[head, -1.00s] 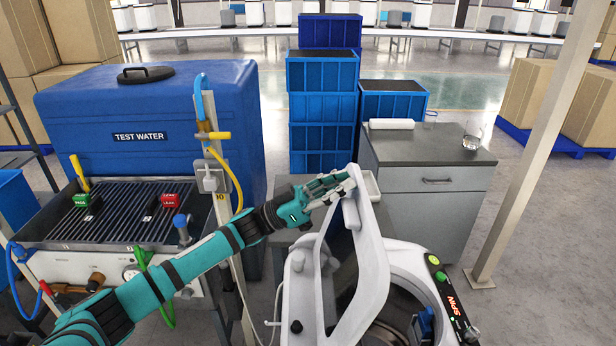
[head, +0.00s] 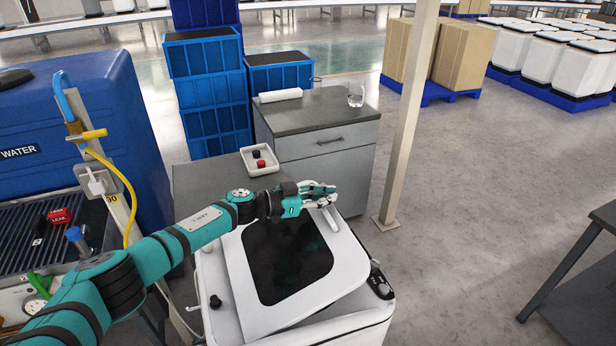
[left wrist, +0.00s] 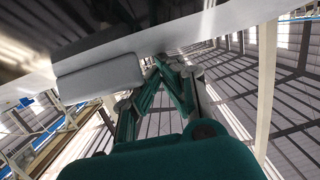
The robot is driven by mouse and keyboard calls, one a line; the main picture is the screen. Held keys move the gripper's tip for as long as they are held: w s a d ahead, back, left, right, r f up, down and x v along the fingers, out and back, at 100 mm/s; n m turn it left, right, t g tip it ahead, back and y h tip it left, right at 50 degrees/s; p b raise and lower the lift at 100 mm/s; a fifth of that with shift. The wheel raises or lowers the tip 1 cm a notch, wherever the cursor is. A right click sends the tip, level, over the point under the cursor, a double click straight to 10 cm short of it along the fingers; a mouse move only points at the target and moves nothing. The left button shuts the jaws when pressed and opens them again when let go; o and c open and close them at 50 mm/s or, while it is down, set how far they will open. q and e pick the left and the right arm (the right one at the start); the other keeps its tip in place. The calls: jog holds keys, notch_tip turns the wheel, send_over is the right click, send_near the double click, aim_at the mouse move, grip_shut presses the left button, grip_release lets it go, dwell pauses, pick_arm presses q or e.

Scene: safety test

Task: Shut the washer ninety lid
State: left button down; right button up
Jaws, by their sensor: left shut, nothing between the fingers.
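The washer (head: 377,322) stands at the lower middle in the head view, white and top-loading. My left gripper (head: 331,194) is shut and empty at the lid's far edge, by the light handle. In the left wrist view the gripper (left wrist: 158,68) is close to the lid's white edge (left wrist: 205,35) and a grey handle block (left wrist: 100,78); contact is unclear. My right gripper is not in view.
A grey cabinet (head: 335,165) with a glass (head: 356,95) and a white roll (head: 281,95) stands behind. A beige post (head: 408,120) rises right of the washer. A dark table (head: 590,290) is at the right; floor between is clear.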

pick_arm(q)
jog(key=shift+w+d+f+g+y+b, duration=0.2)
jog(key=shift+d+f+g+y+b, duration=0.35)
jog(key=shift+f, duration=1.3)
jog(key=shift+w+d+f+g+y+b, duration=0.25)
jog(key=shift+f+y, duration=0.55)
jog(key=shift+f, duration=1.1)
jog(key=shift+w+d+f+g+y+b, duration=0.25)
jog(key=shift+d+f+y, duration=0.35)
jog(key=shift+f, duration=1.25)
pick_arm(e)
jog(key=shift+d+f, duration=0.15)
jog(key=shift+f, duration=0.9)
pick_arm(q)
jog(key=shift+s, duration=0.1)
jog(key=shift+a, duration=0.1)
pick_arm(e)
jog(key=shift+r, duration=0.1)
